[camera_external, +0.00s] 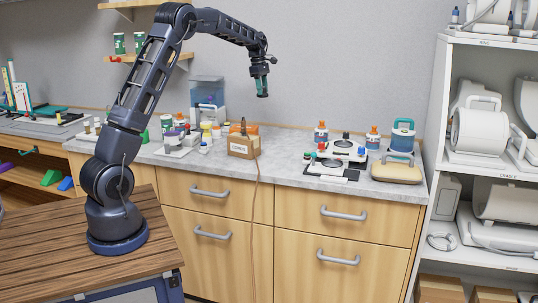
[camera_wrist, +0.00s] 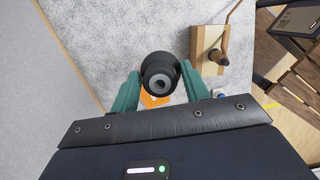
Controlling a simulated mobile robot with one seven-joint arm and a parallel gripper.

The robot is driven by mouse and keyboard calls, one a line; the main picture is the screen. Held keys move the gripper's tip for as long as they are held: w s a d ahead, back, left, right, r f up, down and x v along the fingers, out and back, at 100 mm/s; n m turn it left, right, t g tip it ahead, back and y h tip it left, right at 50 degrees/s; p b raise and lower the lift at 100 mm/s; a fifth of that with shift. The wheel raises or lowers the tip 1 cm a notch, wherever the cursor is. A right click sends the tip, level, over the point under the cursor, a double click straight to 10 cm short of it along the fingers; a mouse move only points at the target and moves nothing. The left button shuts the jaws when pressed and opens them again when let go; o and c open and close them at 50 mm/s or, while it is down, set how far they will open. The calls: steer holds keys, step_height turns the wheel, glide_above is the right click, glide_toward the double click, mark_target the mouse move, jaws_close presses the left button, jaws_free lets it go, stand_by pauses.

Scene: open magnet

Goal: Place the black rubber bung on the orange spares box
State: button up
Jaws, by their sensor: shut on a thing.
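My gripper (camera_external: 261,84) is raised in the air above the counter, pointing down. Its green fingers (camera_wrist: 162,90) are shut on the black rubber bung (camera_wrist: 160,77), a dark round piece with a hole in its face. In the external view the bung (camera_external: 263,95) is a small dark shape at the fingertips. The orange spares box (camera_external: 250,130) stands on the counter well below, partly hidden behind a cardboard box. In the wrist view only a bit of orange (camera_wrist: 150,101) shows below the bung; the bung hides the rest.
A clear container (camera_external: 207,92) stands to the left. Bottles and white apparatus (camera_external: 342,151) are to the right.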

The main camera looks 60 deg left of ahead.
steer(key=s+a+r, duration=0.2)
steer(key=s+a, duration=0.1)
steer(key=a, duration=1.2)
steer(key=shift+n, duration=0.4)
step_height(320, 180, down, 20)
steer(key=shift+s+d+f, duration=0.1)
steer(key=shift+d, duration=0.05)
steer(key=shift+f, duration=0.1)
steer(key=o, duration=1)
steer(key=r, duration=0.4)
steer(key=s+a+r, duration=0.1)
steer(key=r, duration=0.7)
steer(key=shift+s+a+r, duration=0.15)
